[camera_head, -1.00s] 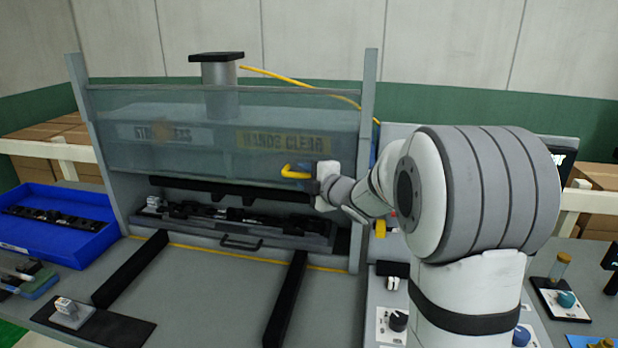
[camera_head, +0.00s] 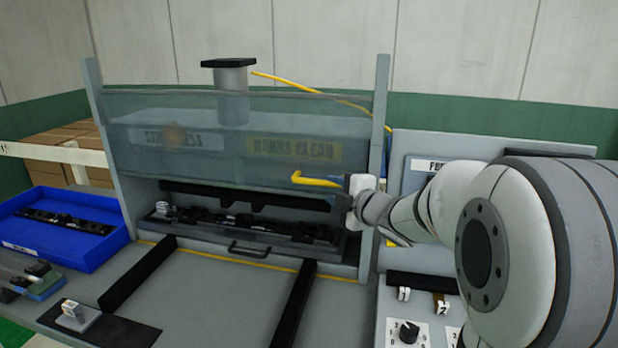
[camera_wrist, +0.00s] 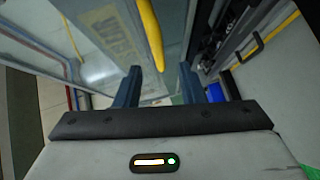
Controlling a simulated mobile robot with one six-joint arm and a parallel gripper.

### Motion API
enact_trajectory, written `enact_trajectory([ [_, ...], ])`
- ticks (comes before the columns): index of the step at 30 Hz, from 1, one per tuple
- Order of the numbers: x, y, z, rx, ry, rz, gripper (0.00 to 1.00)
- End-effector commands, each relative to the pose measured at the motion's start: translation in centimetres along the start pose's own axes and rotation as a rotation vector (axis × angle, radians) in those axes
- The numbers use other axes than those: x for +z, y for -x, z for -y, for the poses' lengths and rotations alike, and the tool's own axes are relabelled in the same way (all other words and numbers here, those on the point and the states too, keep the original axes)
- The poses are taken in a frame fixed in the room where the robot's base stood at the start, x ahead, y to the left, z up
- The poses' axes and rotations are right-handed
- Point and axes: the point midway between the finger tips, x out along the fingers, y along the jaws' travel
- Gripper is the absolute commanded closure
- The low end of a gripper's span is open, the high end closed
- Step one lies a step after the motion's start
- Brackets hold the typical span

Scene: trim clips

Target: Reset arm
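My gripper (camera_wrist: 161,88) shows in the wrist view with its two dark fingers apart and nothing between them. In the head view my gripper (camera_head: 340,190) is at the right side of the press station, in front of the clear guard (camera_head: 225,150). The guard stands raised, with open space below it. A yellow handle (camera_head: 315,181) sticks out on the guard close to my gripper. The handle also shows in the wrist view (camera_wrist: 151,32), beyond the fingertips. Whether the fingers touch the guard cannot be told.
A long black part lies in the fixture (camera_head: 250,228) below the guard. A blue bin (camera_head: 60,252) stands at the left. Two black rails (camera_head: 137,272) run forward on the grey table. A control panel with a knob (camera_head: 405,331) is at the right, below my arm.

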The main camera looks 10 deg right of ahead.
Motion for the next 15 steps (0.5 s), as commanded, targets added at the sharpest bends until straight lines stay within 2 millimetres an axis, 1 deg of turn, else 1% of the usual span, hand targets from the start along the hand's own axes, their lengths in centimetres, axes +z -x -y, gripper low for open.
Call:
enact_trajectory([
  [4,1.1,2.0,0.2,-0.031,-0.167,0.183,0.64],
  [8,2.0,5.5,2.0,-0.080,-0.410,0.404,0.64],
  [11,1.9,8.8,4.4,-0.128,-0.613,0.563,0.64],
  [12,1.7,10.2,5.5,-0.150,-0.697,0.624,0.64],
  [14,1.0,12.4,7.4,-0.191,-0.820,0.712,0.64],
  [15,0.3,14.0,8.7,-0.220,-0.904,0.770,0.64],
])
